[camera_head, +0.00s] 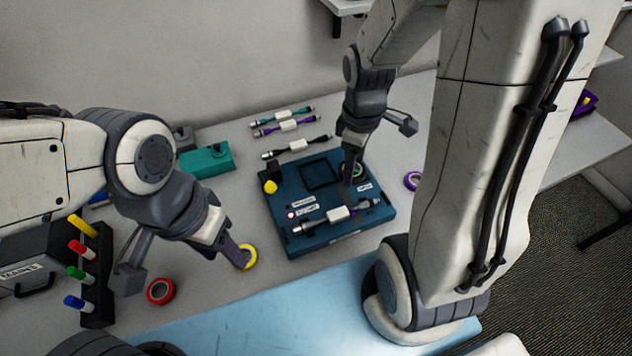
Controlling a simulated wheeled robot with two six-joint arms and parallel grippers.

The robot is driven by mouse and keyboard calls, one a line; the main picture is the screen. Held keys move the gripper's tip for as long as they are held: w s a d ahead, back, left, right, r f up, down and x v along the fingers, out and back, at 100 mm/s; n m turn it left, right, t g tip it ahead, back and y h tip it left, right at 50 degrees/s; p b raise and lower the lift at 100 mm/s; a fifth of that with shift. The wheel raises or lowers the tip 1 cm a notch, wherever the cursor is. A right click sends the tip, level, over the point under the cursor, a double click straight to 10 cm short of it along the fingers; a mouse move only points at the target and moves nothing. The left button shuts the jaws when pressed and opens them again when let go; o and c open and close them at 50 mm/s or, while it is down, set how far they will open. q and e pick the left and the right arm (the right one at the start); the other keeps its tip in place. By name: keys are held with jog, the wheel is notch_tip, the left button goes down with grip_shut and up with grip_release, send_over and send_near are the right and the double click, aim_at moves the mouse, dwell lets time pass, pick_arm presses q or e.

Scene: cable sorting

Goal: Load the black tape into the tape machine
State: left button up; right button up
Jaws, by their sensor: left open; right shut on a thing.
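I cannot make out a black tape roll, and no thing in view is plainly a tape machine. A teal block-shaped device (207,158) stands at the back left of the table. My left gripper (232,252) is open and low beside a yellow tape roll (250,258), which its fingers partly overlap. My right gripper (348,196) is shut over the dark blue box (283,223), close above a white-bodied cable (338,214). What it grips is too dark and small to tell. A green tape roll (359,171) shows just behind its fingers.
A red tape roll (161,291) lies at the front left and a purple one (412,181) right of the box. Several cables (289,125) lie at the back. A rack of colored markers (97,265) stands at the left. A light blue mat (240,318) at the front is mostly clear.

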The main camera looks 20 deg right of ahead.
jog(key=p, duration=0.2)
send_over(317, 174)
jog(key=shift+n, duration=0.3)
notch_tip(317, 174, down, 7)
jog(key=shift+r, duration=0.1)
notch_tip(317, 174, down, 3)
jog(key=shift+f+p, duration=0.1)
jog(key=shift+p, duration=0.5)
jog(key=shift+f, duration=0.4)
jog(key=shift+f, duration=0.1)
jog(key=o, duration=1)
jog(key=shift+o, duration=0.2)
